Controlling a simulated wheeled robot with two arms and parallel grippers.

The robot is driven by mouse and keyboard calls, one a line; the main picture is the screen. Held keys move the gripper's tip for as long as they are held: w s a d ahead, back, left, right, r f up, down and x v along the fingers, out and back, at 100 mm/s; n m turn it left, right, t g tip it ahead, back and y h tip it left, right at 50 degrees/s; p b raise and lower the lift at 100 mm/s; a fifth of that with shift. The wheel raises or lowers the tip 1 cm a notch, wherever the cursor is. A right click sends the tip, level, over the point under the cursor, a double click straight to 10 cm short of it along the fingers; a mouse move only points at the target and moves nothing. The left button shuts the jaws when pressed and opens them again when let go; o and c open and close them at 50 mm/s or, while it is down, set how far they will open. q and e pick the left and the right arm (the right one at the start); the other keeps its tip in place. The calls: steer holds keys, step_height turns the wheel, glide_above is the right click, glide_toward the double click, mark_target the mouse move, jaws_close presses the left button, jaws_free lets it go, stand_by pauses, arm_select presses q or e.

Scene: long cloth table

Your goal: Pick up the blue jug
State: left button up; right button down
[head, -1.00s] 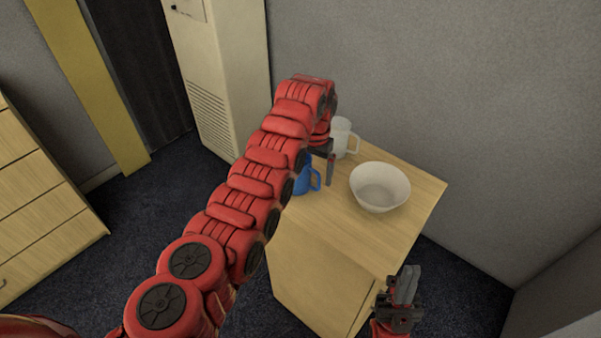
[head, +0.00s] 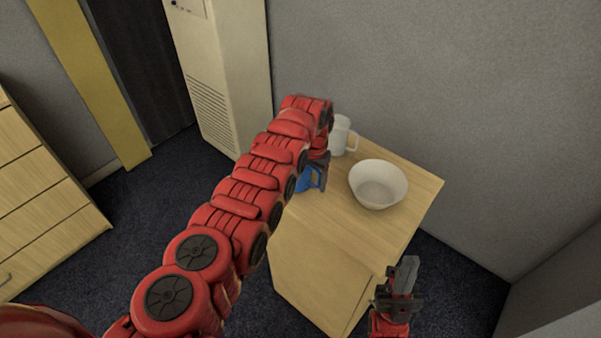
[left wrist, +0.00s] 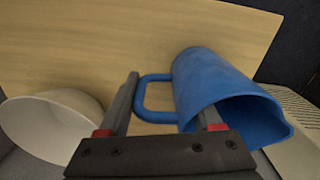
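The blue jug (head: 305,182) stands on the wooden cabinet top, partly hidden by my left arm in the head view. In the left wrist view the jug (left wrist: 212,85) shows its open mouth, with its handle (left wrist: 141,100) on the left. My left gripper (left wrist: 166,94) is open around the handle side. One finger is left of the handle; the other is at the jug's body near the rim. I cannot tell if they touch. In the head view my left gripper (head: 319,172) is at the jug. My right gripper (head: 404,276) is low, beyond the cabinet's front edge; its opening is unclear.
A white bowl (head: 378,186) sits right of the jug, and a white mug (head: 341,136) stands behind it. The cabinet top (head: 385,229) is clear in front of the bowl. A wall (head: 430,90) rises behind, with a tall beige unit (head: 228,80) at left.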

arm_select(q)
jaws_close()
steer(key=shift+r, duration=0.15)
steer(key=shift+r+p, duration=0.8)
steer(key=shift+r, duration=0.35)
steer(key=shift+s+r+p, duration=0.1)
steer(key=shift+r+p, duration=0.65)
steer(key=shift+p, duration=0.1)
steer(key=s+p, duration=0.9)
steer(key=s, duration=0.6)
steer(key=shift+s+d+r+p, duration=0.15)
steer(key=shift+s+r+p, duration=0.2)
steer(key=shift+r+p, duration=0.1)
